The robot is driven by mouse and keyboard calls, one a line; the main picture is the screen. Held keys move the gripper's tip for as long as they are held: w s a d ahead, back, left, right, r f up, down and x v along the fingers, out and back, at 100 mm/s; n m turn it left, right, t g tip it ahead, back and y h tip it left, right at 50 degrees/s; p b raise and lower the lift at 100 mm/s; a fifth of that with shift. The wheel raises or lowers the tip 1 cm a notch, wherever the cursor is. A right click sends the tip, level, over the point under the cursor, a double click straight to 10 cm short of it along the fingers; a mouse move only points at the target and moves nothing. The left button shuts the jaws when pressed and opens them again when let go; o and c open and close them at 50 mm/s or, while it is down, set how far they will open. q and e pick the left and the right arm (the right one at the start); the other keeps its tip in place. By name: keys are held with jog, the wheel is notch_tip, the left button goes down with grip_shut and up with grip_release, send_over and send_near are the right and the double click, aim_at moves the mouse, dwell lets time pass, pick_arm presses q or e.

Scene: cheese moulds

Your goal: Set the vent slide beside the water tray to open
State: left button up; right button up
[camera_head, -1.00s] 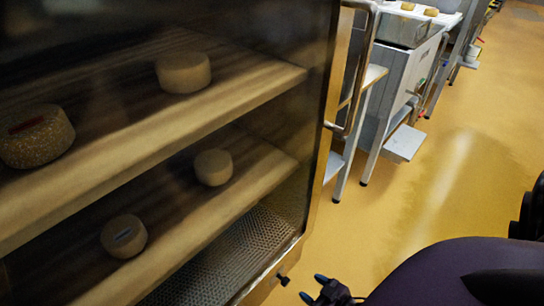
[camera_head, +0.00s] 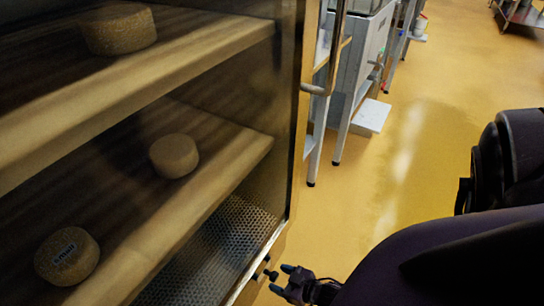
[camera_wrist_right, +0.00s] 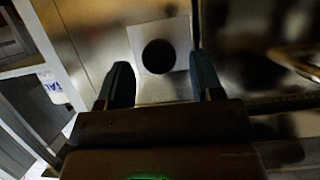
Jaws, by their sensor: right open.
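The vent slide shows as a small dark knob (camera_head: 271,275) low on the front edge of the cabinet, at its right end. In the right wrist view it is a round black knob (camera_wrist_right: 158,56) in front of a pale square plate. My right gripper (camera_head: 279,279) is open, with its blue-tipped fingers close to the knob. In the wrist view the knob appears between the two fingers; I cannot tell whether they touch it. A perforated metal surface (camera_head: 212,258) lies at the cabinet's bottom; I cannot make out the water tray itself. My left gripper is not in view.
Wooden shelves (camera_head: 190,218) above hold several round cheeses (camera_head: 174,155). Metal tables (camera_head: 362,50) and a low step (camera_head: 371,116) stand beyond.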

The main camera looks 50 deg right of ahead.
aim_at(270, 274)
jog(key=shift+b+x, duration=0.35)
jog(key=shift+x, duration=1)
grip_shut()
